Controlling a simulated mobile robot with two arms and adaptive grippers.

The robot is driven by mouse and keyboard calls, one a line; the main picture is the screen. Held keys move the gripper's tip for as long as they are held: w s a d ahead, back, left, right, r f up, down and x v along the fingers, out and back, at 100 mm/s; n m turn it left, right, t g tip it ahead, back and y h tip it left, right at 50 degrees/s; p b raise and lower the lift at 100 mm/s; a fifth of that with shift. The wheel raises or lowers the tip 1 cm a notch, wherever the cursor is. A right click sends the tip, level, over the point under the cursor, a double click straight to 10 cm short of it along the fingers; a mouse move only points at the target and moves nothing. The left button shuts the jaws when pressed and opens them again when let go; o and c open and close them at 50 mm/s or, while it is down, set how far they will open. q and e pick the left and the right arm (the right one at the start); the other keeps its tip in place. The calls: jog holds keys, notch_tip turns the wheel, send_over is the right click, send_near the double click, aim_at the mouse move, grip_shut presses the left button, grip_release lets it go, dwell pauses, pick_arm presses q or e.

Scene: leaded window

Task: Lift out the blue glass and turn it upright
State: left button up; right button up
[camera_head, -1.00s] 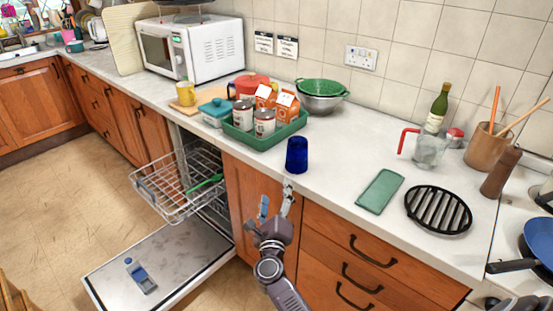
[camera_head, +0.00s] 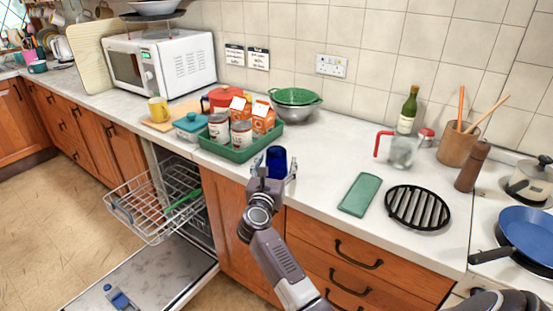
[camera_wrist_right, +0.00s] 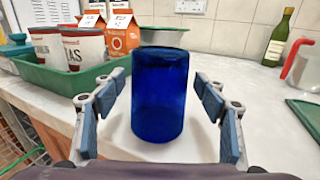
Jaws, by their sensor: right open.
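The blue glass (camera_head: 276,160) stands on end on the white worktop near its front edge, in front of the green tray. In the right wrist view the blue glass (camera_wrist_right: 160,95) is between the finger pads, with gaps on both sides; its top looks slightly wider than its foot. My right gripper (camera_head: 274,172) is open, with its fingers to either side of the glass and hiding part of it in the head view. In the wrist view the right gripper (camera_wrist_right: 165,110) holds nothing. My left gripper is not in view.
The green tray (camera_head: 238,156) with cans and cartons stands just behind and left of the glass. The dishwasher rack (camera_head: 150,220) is pulled out at left below the worktop. A green cloth (camera_head: 360,195), a black trivet (camera_head: 418,208) and a glass jug (camera_head: 402,152) stand or lie to the right.

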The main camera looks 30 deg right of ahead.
jog(key=shift+w+d, duration=0.15)
jog(key=shift+w, duration=0.1)
jog(key=shift+c, duration=0.7)
jog(key=c, duration=1.4)
